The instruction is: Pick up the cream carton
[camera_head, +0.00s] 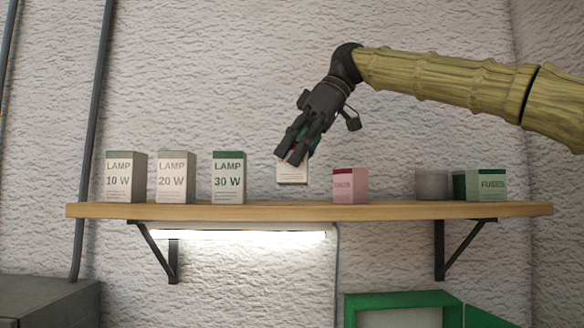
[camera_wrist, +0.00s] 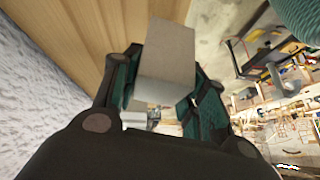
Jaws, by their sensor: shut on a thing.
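The cream carton (camera_head: 292,174) hangs below my gripper (camera_head: 297,150) in the head view, over the middle of the shelf. Its upper part is hidden by the fingers. Its lower edge appears above the shelf board, with wall showing beneath it. My gripper is shut on this carton and points downward. In the wrist view, the carton (camera_wrist: 166,52) shows as a plain pale block between the two green-padded fingers of my gripper (camera_wrist: 160,88).
The wooden shelf (camera_head: 300,212) bears lamp cartons (camera_head: 125,178) at left, a pink carton (camera_head: 350,186) right of the held carton, a grey item (camera_head: 431,184) and a green FUSES carton (camera_head: 487,185) at right. An open green box (camera_head: 400,300) is below.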

